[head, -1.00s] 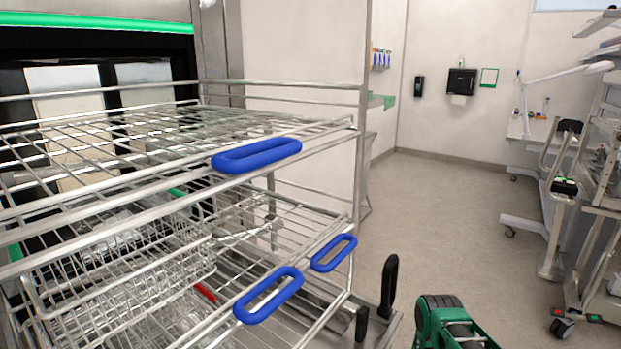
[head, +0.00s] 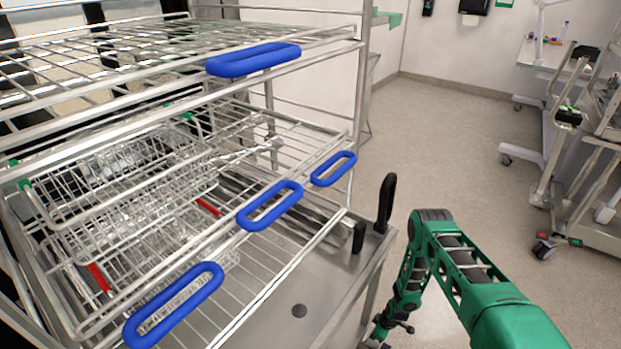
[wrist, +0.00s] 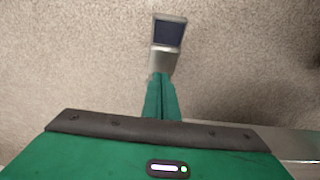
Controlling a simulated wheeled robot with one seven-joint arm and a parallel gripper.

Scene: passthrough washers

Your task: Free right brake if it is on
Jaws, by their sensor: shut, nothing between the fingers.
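In the wrist view a metal arm with a dark square pad (wrist: 168,32) stands out over the floor; it may be the right brake pedal. I cannot tell whether it is on or off. My gripper (wrist: 160,76) is shut and empty, its green fingers pointing at the metal arm. The fingertips overlap its near end in the picture; I cannot tell whether they touch. In the head view my green arm reaches down beside the right side of the steel trolley (head: 340,310), and the pedal cannot be made out there.
The trolley carries a wire rack with blue handles (head: 270,206) and wire baskets. A black upright handle (head: 385,203) and a shorter black lever (head: 359,237) stand at its right end. Free floor (head: 450,150) lies to the right, with another cart (head: 600,150) beyond.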

